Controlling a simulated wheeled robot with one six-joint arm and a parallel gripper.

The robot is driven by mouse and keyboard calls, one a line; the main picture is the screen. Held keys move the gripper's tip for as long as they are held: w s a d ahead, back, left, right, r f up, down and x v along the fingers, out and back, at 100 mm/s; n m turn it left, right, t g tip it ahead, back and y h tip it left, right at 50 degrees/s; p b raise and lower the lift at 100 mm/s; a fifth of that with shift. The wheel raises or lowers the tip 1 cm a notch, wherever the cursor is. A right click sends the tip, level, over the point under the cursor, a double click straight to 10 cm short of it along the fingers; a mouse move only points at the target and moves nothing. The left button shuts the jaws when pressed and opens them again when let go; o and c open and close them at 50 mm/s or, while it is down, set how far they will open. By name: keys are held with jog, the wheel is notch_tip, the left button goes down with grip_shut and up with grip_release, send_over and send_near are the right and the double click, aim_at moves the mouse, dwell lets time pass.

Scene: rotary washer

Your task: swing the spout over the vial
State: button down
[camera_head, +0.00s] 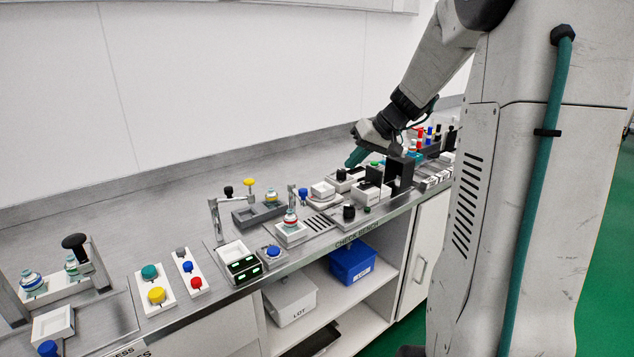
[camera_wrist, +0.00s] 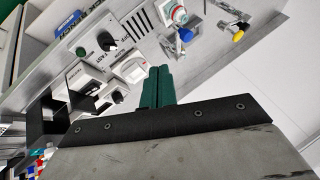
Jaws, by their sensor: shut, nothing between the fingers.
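My gripper (camera_head: 355,157) is over the back of the bench, right of the middle. Its green fingers (camera_wrist: 158,88) are shut together and empty in the wrist view. A vial (camera_head: 290,218) with a red and blue band stands upright on a small white stand, left of and apart from my gripper. It also shows near the top of the wrist view (camera_wrist: 179,14). A thin grey bent tube (camera_head: 214,217) stands left of the vial, beside a grey block with black and yellow knobs; it may be the spout. A thin post rises just behind the vial. I cannot tell the spout's exact direction.
A yellow knob (camera_head: 249,183) and a blue knob (camera_head: 303,193) stand near the vial. A dark upright block (camera_head: 399,173) and small devices crowd the bench below and right of my gripper. The bench strip along the back wall is clear.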

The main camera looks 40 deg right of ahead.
jog(key=w+a+f, duration=0.6)
jog(key=f, duration=0.2)
jog(key=shift+w+a, duration=0.25)
jog(key=shift+a, duration=0.1)
